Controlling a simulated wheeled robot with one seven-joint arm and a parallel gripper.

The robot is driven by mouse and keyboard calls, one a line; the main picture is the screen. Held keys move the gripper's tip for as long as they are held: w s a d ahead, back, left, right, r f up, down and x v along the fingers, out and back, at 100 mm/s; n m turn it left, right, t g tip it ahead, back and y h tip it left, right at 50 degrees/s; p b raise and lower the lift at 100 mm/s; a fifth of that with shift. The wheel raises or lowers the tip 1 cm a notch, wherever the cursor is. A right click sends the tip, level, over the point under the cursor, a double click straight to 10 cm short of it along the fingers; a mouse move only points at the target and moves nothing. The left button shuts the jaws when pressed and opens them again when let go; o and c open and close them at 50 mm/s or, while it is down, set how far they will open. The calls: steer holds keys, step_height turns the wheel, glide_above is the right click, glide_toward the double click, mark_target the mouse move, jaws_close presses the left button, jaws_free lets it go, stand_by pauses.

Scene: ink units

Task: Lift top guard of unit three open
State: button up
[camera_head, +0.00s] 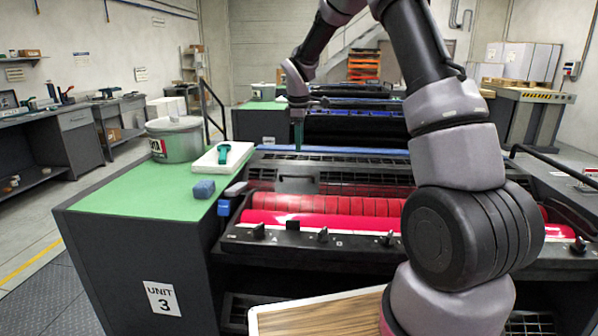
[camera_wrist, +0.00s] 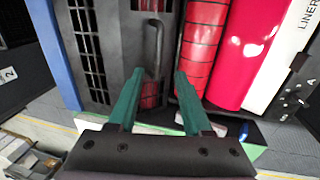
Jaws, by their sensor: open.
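Unit three is the nearest press, named by the "UNIT 3" label (camera_head: 163,298) on its side. Its top guard (camera_head: 365,176) is a dark slotted panel lying down behind the red rollers (camera_head: 320,204). The guard also shows in the wrist view (camera_wrist: 112,50), with a dark bar handle (camera_wrist: 153,45) on it. My gripper (camera_head: 298,147) is above the rear left part of the press, pointing down. In the wrist view its green fingers (camera_wrist: 158,76) are apart, with the handle's lower end between their tips in the picture. I cannot tell how far above the handle they are.
A green-topped side counter (camera_head: 130,205) holds a grey tub (camera_head: 174,142), a white tray with a green tool (camera_head: 223,157) and a blue block (camera_head: 204,189). A control ledge with knobs (camera_head: 323,240) runs along the front. A wooden board (camera_head: 320,318) is in the foreground.

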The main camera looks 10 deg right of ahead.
mark_target(300, 175)
steer(key=f, duration=0.4)
steer(key=w+f, duration=0.1)
steer(key=f, duration=0.2)
steer(key=w+f, duration=0.1)
steer(key=f, duration=0.3)
steer(key=shift+w+d+f, duration=0.2)
steer(key=shift+d+f, duration=0.1)
steer(key=shift+d, duration=0.1)
jaws_close()
stand_by(0.9)
